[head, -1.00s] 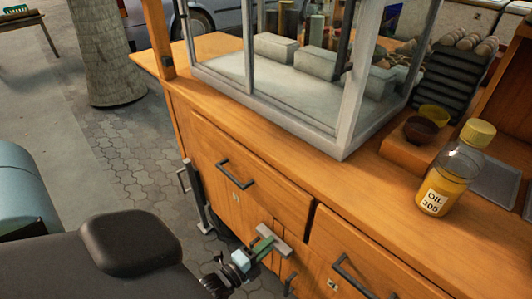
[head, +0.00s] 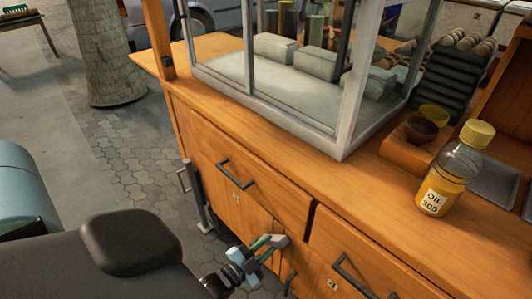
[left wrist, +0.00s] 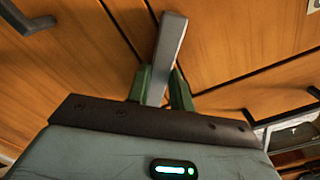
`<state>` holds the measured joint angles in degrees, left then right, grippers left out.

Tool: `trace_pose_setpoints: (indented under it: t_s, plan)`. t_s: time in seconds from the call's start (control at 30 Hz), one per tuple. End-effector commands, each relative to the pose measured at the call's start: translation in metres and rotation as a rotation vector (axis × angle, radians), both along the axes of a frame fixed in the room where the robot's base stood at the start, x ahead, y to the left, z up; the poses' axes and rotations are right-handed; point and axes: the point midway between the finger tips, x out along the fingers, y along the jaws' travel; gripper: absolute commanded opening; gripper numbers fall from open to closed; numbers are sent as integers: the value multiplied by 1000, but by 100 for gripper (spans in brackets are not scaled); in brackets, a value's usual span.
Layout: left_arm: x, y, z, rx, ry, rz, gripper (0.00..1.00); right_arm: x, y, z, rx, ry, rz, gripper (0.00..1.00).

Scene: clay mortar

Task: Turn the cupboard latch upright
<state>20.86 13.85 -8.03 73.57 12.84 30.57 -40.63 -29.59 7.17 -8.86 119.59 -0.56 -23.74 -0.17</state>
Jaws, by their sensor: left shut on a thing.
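The cupboard latch (left wrist: 169,48) is a flat grey bar on the wooden cupboard front, below the drawer. In the left wrist view it stands between the two green fingers of my left gripper (left wrist: 161,88), which is shut on it. The bar lies at an angle to the dark door seams there. In the head view my left gripper (head: 262,246) comes in from the bottom left and covers most of the latch. My right gripper is not in view.
Dark handles stick out nearby: a drawer handle (head: 235,175) above and another (head: 350,276) to the right. A glass case (head: 300,115) and an oil bottle (head: 447,175) stand on the counter. Paved floor lies open to the left.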

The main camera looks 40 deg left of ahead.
Motion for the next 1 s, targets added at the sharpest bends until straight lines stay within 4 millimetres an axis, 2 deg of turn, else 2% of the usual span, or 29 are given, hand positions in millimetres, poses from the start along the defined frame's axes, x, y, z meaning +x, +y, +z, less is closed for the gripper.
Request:
trace_pose_setpoints:
  t_s: [0.6, 1.0]
  plan:
    - [-1, 0, -1, -540, 44, -1, 0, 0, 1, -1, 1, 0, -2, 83]
    - [-1, 0, -1, -710, 58, -1, 0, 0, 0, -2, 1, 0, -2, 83]
